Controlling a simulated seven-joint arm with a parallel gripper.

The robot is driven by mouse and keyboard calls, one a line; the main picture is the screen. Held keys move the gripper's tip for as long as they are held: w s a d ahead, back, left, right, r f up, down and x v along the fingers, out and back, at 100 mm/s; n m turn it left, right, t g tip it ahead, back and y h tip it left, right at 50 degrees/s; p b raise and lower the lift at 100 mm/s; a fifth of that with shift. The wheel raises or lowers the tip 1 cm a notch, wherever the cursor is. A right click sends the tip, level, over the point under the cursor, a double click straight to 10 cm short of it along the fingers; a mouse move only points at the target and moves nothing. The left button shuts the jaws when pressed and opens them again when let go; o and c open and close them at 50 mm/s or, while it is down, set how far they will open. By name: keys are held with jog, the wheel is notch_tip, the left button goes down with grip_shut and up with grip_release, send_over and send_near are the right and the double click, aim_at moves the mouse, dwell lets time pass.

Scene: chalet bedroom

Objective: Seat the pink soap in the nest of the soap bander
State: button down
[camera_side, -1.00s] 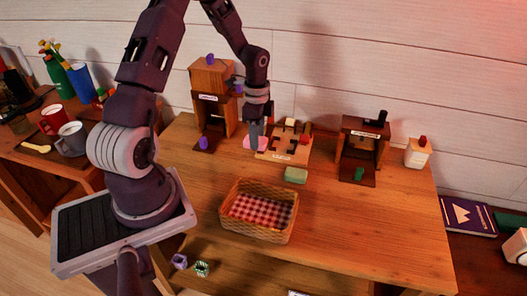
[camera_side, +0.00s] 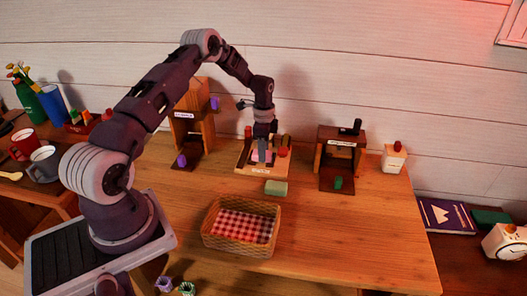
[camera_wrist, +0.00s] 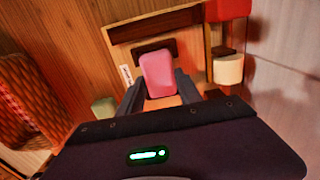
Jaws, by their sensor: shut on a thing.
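The pink soap (camera_side: 263,157) is between the fingers of my gripper (camera_side: 262,149), which is shut on it. The soap bander (camera_side: 245,164) is a light wooden block with a label on its front, on the table. The soap is over the bander's middle. In the wrist view the soap (camera_wrist: 158,73) shows between the two dark fingers (camera_wrist: 158,84), in front of a dark slot in the bander (camera_wrist: 120,34). I cannot tell whether the soap touches the nest, as the fingers and soap hide its floor.
A green soap bar (camera_side: 276,188) lies in front of the bander. A wicker basket (camera_side: 240,246) with checked cloth is nearer. Wooden stands are at left (camera_side: 208,130) and right (camera_side: 333,157). A red-topped bottle (camera_side: 394,158) is far right. The table's right front is clear.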

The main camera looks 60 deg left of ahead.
jog(key=shift+f, duration=0.3)
jog(key=c, duration=0.8)
grip_release()
jog(key=shift+r, duration=0.1)
notch_tip(320, 180, up, 13)
jog(key=s+d+r+n+t+y, duration=0.1)
jog(key=s+d+r, duration=0.2)
jog(key=d+r, duration=0.4)
jog(key=s+d+r+n+t, duration=0.15)
jog(key=d+r, duration=0.25)
jog(key=r, duration=0.5)
jog(key=s+d+r+n+t, duration=0.1)
jog(key=s+d+r+n, duration=0.1)
jog(key=s+d+r, duration=0.5)
jog(key=s+d+n+t, duration=0.15)
jog(key=s+d, duration=0.25)
jog(key=s, duration=0.6)
jog(key=s+d+n, duration=0.1)
jog(key=s, duration=0.2)
jog(key=s+d+f+n, duration=0.1)
jog(key=s, duration=0.2)
jog(key=s+d+f+n+h, duration=0.1)
jog(key=s, duration=0.2)
jog(key=shift+s+d+t, duration=0.25)
jog(key=shift+s+t, duration=0.05)
jog(key=shift+s, duration=0.1)
